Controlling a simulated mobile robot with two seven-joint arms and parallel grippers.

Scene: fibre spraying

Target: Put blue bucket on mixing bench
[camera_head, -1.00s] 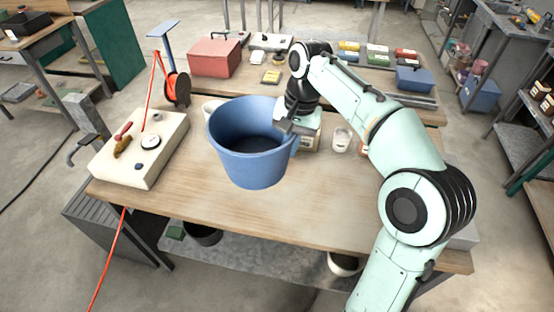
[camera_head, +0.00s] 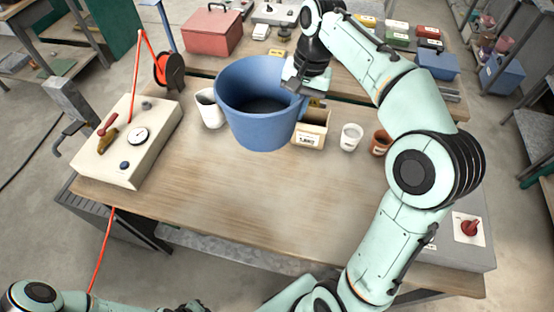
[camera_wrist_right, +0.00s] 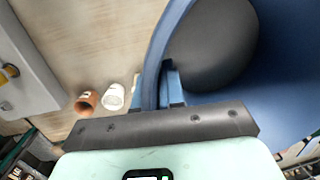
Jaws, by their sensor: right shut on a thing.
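The blue bucket (camera_head: 255,130) is upright over the back part of the wooden mixing bench (camera_head: 200,195). My right gripper (camera_head: 297,86) is shut on the right side of its rim. In the right wrist view the fingers (camera_wrist_right: 166,88) pinch the bucket wall (camera_wrist_right: 285,95), with the dark inside of the bucket showing. I cannot tell whether the bucket's base touches the bench top. Parts of my left arm show along the bottom edge of the head view, but its gripper does not.
A white cup (camera_head: 209,108) stands left of the bucket. A cream gauge box (camera_head: 125,140) is at the bench's left. The bench's front middle is clear.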

